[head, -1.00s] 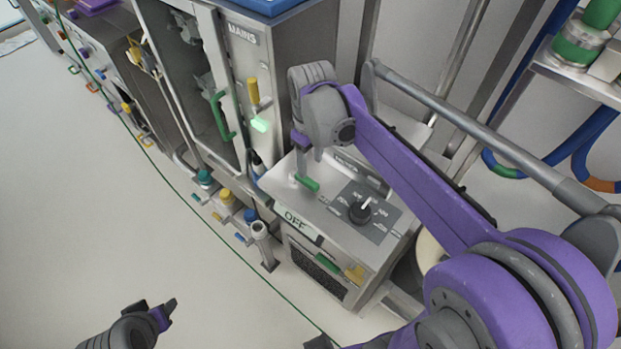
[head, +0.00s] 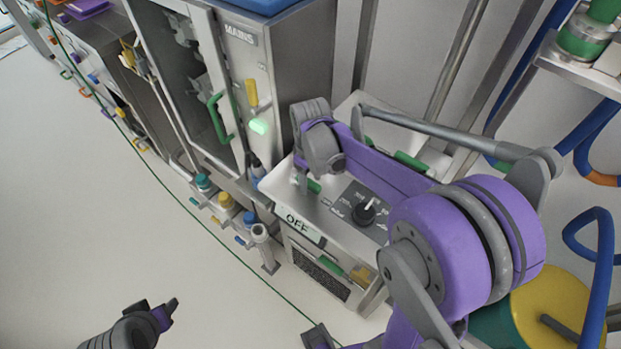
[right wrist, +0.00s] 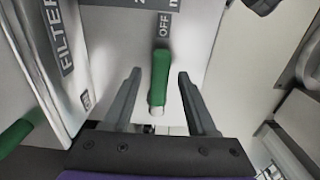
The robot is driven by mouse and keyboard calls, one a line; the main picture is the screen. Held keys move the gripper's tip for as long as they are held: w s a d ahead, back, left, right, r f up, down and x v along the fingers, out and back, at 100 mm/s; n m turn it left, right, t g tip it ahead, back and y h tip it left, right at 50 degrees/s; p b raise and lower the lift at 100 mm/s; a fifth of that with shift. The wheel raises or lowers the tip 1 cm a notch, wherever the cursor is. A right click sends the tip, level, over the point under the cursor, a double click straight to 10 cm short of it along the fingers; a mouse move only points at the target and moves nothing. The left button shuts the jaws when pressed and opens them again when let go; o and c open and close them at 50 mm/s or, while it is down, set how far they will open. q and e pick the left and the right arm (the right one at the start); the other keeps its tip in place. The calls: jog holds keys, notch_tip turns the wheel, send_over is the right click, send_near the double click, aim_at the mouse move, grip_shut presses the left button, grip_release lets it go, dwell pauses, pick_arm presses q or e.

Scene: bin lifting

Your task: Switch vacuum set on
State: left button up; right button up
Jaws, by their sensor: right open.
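The vacuum set is a grey metal box (head: 345,240) with an "OFF" plate (head: 300,224) on its front edge and a black dial (head: 364,212) on top. A green lever (head: 313,187) stands at the top's left side. My right gripper (head: 301,183) is at this lever, partly hiding it. In the right wrist view, the green lever (right wrist: 161,75) lies between the two open fingers of my right gripper (right wrist: 159,88), with gaps on both sides. An "OFF" mark is printed beyond its tip. My left gripper (head: 168,312) is low at the left, its jaw state unclear.
A "MAINS" cabinet (head: 240,60) with green and yellow handles stands left of the box. Bottles (head: 226,201) stand on a low rack before it. A second green handle (head: 410,161) is behind my right arm. The floor (head: 90,220) at left is clear.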

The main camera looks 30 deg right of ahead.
grip_shut()
dwell(1.4)
